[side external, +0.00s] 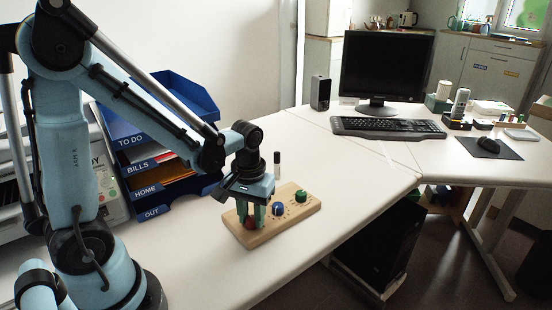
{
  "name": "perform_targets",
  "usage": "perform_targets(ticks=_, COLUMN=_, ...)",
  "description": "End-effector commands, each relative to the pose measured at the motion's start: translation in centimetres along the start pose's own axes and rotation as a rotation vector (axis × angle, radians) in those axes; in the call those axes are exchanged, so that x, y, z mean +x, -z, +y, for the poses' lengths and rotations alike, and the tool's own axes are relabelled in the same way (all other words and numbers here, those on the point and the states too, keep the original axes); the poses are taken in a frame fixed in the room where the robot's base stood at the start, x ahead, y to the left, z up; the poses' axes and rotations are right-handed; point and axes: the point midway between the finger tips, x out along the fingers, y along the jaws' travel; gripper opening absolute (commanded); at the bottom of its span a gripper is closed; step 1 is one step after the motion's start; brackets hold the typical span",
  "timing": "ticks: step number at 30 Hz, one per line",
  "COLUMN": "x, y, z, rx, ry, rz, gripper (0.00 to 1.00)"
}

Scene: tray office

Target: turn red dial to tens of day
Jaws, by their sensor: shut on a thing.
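A wooden board (287,221) lies on the white desk with a row of dials on it. The red dial (250,223) is at its left end, mostly hidden by my gripper. A blue dial (278,209) is in the middle and a green dial (301,196) is at the right end. My gripper (250,220) points straight down over the left end of the board. Its fingers are shut on the red dial. The marks around the red dial and where it points are hidden or too small to read.
The desk's front edge lies near the board's right side. A keyboard (387,127) and monitor (386,66) are farther right.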

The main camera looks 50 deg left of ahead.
Motion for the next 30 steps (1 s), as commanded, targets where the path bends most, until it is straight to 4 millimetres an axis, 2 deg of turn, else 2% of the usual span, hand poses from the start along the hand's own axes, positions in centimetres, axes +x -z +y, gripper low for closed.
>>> perform_targets(ticks=15, x=-0.01, y=-0.01, z=0.01, rx=0.4, ry=0.0, rz=-0.001, gripper=0.0)
perform_targets(ticks=30, x=-0.01, y=-0.01, z=0.01, rx=0.534, ry=0.0, rz=-0.001, gripper=0.0)
